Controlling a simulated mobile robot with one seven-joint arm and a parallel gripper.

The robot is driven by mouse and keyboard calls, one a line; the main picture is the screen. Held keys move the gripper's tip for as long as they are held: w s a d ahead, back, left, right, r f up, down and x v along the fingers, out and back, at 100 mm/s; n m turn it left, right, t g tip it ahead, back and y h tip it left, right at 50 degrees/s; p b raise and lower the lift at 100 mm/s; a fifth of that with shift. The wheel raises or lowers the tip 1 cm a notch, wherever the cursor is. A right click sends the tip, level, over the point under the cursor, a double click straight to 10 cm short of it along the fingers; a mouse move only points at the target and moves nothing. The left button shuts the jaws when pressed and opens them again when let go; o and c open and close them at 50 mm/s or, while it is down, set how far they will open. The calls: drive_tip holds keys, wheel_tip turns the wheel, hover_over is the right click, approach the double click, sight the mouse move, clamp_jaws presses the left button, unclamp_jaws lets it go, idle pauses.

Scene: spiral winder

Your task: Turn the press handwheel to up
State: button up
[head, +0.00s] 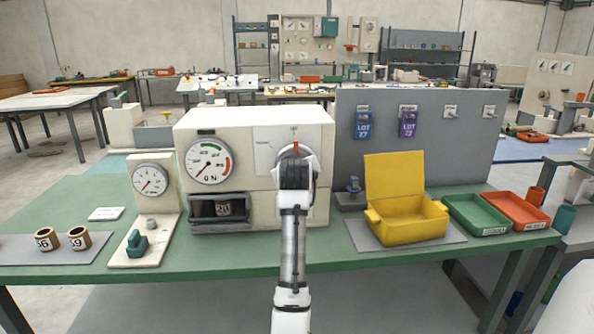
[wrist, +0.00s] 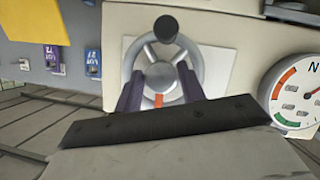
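The press (head: 255,145) is a cream box with a round dial on the green bench. Its grey handwheel (head: 295,147) is on the right of its front, mostly hidden behind my gripper in the head view. In the wrist view the handwheel (wrist: 161,74) shows a round hub, a black knob at the picture's top and an orange-red mark at the bottom. My gripper (wrist: 160,72) faces the wheel, its two dark fingers apart, one on each side of the hub. Whether they touch the wheel I cannot tell. Small markings above the wheel are unreadable.
A smaller gauge stand (head: 153,195) and two cups are left of the press. A grey panel (head: 450,140) with hanging lot tags (head: 407,124) stands to the right. A yellow box (head: 405,218) and green (head: 478,214) and orange trays (head: 517,210) are at the right.

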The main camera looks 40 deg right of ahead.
drive_tip(key=o, duration=0.3)
drive_tip(key=b+v, duration=0.3)
drive_tip(key=v, duration=1)
drive_tip(key=shift+s+a+r+b, duration=0.15)
drive_tip(key=shift+s+a+b, duration=0.1)
drive_tip(key=shift+b, duration=0.1)
